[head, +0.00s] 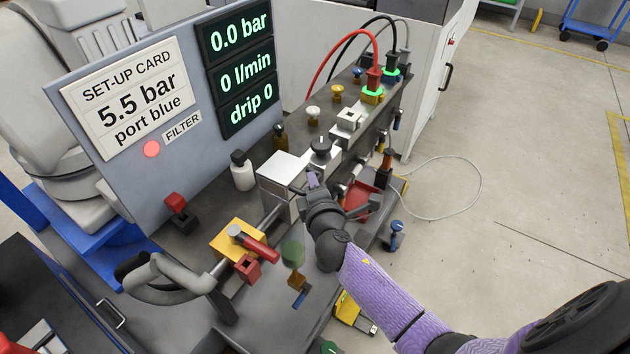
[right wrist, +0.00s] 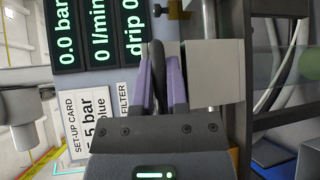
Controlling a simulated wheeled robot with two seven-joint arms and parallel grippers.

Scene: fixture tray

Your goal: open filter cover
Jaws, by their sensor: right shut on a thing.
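The filter cover appears to be the pale grey box-like housing (head: 284,166) in the middle of the bench unit in the head view. It looks flat on top and closed. Its grey side also shows in the right wrist view (right wrist: 215,72). My right gripper (head: 313,181) reaches it from the lower right. In the right wrist view its purple fingers (right wrist: 161,90) are shut on a dark curved handle (right wrist: 158,62) in front of the grey housing. The gripper hides part of the housing's front in the head view. My left gripper is not in view.
The panel shows a set-up card (head: 136,97), readouts (head: 239,67) and a lit red lamp (head: 151,149) beside the FILTER label. A yellow block with a red lever (head: 254,244) sits in front, left. A black knob (head: 320,147) is close behind.

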